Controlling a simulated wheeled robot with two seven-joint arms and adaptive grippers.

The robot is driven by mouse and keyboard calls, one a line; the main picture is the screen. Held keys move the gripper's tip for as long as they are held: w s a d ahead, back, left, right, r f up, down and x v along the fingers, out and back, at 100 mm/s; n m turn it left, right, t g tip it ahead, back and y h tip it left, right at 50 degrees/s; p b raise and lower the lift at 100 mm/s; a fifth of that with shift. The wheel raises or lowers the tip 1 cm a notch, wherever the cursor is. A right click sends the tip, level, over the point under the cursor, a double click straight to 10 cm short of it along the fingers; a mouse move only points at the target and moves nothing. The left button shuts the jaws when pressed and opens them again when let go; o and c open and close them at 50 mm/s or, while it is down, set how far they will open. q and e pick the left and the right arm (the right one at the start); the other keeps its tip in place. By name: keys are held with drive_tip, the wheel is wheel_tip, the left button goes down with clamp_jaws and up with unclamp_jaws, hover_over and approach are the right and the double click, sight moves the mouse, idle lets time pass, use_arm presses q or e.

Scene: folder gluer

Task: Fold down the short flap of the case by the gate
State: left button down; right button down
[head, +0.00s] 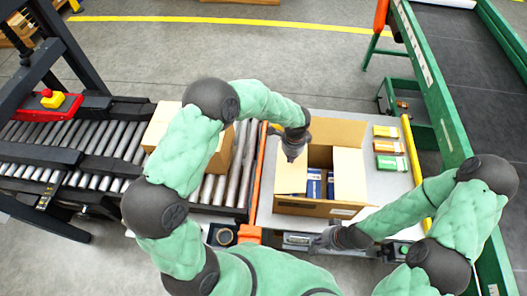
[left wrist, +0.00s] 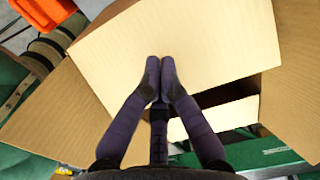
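The open cardboard case (head: 318,207) stands on the grey table with blue packages (head: 314,184) inside. Its left flap (head: 290,178), on the side of the orange-edged gate (head: 262,165), lies beside the opening; its exact angle is hard to tell. The right flap (head: 350,175) and far flap (head: 336,131) also show. My left gripper (head: 292,154) is over the left side of the case. In the left wrist view its fingertips (left wrist: 160,64) are together, empty, against or just above a pale cardboard flap (left wrist: 185,38). My right gripper (head: 322,240) is low by the near side; its fingers are unclear.
A closed carton (head: 164,122) sits on the roller conveyor (head: 100,140) at left, partly hidden by my left arm. Several small coloured boxes (head: 388,147) lie on the table right of the case. A yellow rail (head: 412,150) and green frame (head: 440,90) bound the right side.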

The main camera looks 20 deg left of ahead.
sight(298, 164)
use_arm(q)
drive_tip(key=shift+w+d+f+b, duration=0.2)
drive_tip(key=shift+d+f+b, duration=0.3)
drive_tip(key=shift+d+f, duration=0.3)
drive_tip(key=shift+d, duration=0.1)
drive_tip(key=shift+w+d+f+b, duration=0.15)
drive_tip(key=shift+d+f+b, duration=0.45)
drive_tip(key=shift+f+b, duration=0.25)
drive_tip(key=shift+r, duration=0.15)
wheel_tip(298, 164, up, 9)
drive_tip(key=p, duration=0.6)
drive_tip(key=shift+f, duration=0.2)
idle(0.9)
